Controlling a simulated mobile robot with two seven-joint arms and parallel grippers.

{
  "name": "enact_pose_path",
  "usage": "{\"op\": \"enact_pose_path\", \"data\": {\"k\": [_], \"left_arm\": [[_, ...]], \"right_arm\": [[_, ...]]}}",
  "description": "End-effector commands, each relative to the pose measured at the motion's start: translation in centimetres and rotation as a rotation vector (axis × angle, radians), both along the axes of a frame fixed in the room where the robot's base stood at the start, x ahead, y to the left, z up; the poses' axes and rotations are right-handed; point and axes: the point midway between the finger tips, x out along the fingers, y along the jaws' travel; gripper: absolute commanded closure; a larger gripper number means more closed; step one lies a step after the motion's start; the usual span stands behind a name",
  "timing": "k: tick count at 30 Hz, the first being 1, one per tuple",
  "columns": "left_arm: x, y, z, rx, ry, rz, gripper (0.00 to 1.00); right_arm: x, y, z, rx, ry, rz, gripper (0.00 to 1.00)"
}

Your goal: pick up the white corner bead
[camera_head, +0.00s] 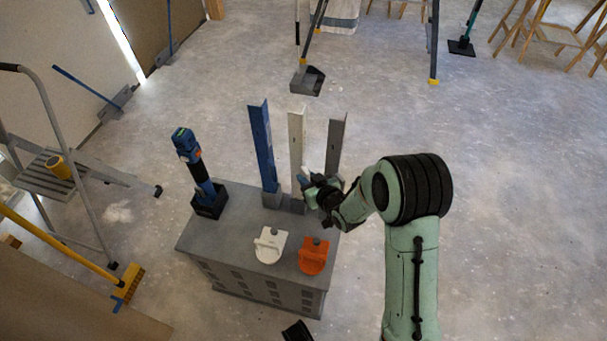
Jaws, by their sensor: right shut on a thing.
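The white corner bead (297,138) stands upright between a blue corner bead (262,145) on its left and a grey one (335,145) on its right. They stand at the back edge of a grey cabinet (225,240), with grey holders at their feet. My right gripper (308,182) reaches in from the right and is shut on the white corner bead near its lower part. My left gripper is not in view.
A blue-and-black tool (187,150) stands in a black holder (209,201) on the cabinet's left. A white piece (270,245) and an orange piece (313,256) lie near its front. A step ladder (60,175) and yellow broom (128,283) are at left. The floor behind is mostly clear.

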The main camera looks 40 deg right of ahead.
Motion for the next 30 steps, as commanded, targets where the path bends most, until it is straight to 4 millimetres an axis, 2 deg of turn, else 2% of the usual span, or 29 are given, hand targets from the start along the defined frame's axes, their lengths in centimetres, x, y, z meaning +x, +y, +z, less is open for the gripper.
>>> {"op": "enact_pose_path", "data": {"k": [5, 11, 20, 30], "left_arm": [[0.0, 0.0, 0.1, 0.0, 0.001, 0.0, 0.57], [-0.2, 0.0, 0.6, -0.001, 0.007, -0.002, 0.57], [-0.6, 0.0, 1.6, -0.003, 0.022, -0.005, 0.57], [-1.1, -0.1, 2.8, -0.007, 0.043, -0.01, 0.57]], "right_arm": [[0.1, 0.0, 0.7, 0.0, -0.004, 0.0, 1.0], [0.1, 0.0, 3.2, 0.0, -0.006, 0.0, 1.0], [0.1, 0.0, 9.4, 0.001, -0.009, -0.001, 1.0], [0.0, 0.0, 17.8, 0.001, -0.009, -0.001, 1.0]]}}
